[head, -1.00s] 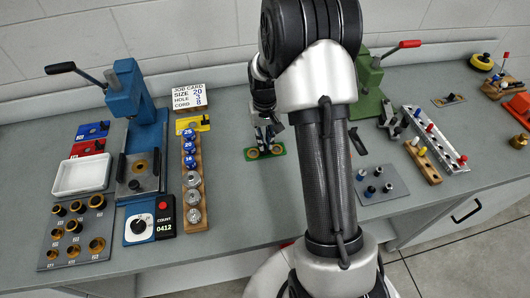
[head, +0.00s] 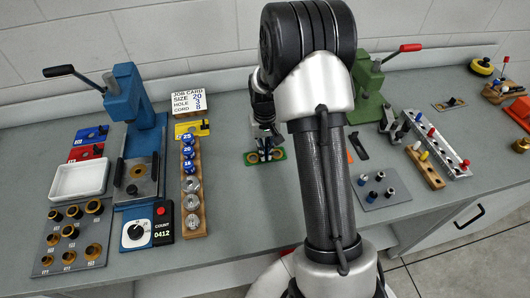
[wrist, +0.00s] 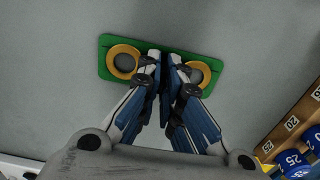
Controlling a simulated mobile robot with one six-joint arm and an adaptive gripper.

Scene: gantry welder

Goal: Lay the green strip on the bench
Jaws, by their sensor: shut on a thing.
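The green strip (wrist: 106,45) carries two gold rings with grey centres, one near each end, in the wrist view. My gripper (wrist: 164,68) is shut on the strip's middle, between the rings; its fingers hide that part. In the head view the strip (head: 281,155) shows below my gripper (head: 265,147), over the middle of the grey bench (head: 240,205). The strip looks about level and at or very near the bench top; I cannot tell if it touches.
A wooden rack (head: 203,206) of numbered blue and silver pieces and a blue press (head: 129,90) stand to the left. A green press (head: 369,90) and a grey plate with pegs (head: 385,201) lie to the right. The bench around the strip is clear.

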